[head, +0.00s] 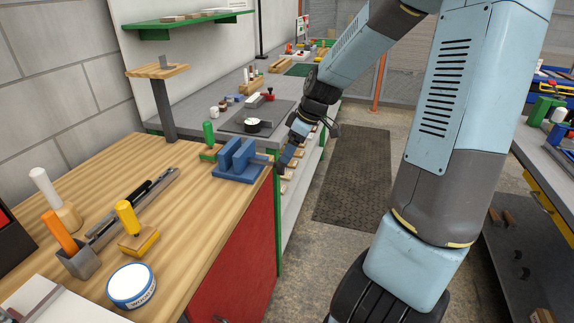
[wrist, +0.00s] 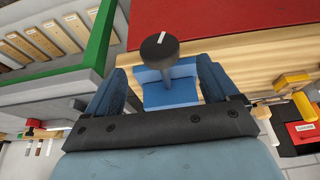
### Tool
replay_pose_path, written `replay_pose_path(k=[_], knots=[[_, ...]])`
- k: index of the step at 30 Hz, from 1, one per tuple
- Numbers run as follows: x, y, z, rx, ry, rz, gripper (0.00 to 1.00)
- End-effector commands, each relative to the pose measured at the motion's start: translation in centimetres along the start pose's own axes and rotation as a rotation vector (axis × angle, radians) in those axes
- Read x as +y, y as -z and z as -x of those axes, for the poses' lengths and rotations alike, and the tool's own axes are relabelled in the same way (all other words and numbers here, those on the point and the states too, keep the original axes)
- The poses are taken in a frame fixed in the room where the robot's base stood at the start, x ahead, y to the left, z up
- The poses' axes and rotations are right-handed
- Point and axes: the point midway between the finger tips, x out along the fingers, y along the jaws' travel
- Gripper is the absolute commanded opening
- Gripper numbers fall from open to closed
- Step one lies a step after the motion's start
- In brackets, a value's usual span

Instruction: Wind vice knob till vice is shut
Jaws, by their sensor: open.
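The blue vice (head: 238,161) stands on the wooden bench near its right edge. Its two upright jaws show a gap between them. In the wrist view the vice (wrist: 168,92) lies beyond the fingers. The dark round vice knob (wrist: 158,47), with a white mark on its face, points toward the wrist camera. My gripper (wrist: 161,68) is open, with one blue finger on each side of the knob and space between fingers and knob. In the head view my gripper (head: 285,158) is at the vice's right side, and the knob is hidden or too small to make out.
A green-handled tool (head: 208,135) stands close behind the vice. A red cabinet front (head: 235,272) drops below the bench edge. The floor mat (head: 352,180) is clear.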

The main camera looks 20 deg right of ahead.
Motion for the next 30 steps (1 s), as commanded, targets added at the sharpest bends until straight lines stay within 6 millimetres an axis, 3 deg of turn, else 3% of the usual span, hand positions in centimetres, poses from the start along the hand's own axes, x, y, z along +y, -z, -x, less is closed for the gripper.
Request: replay_pose_path(k=[18, 30], knots=[[0.0, 0.0, -6.6, 0.0, 0.001, 0.0, 0.87], [0.1, -0.1, -7.7, 0.0, -0.001, -0.002, 0.87]])
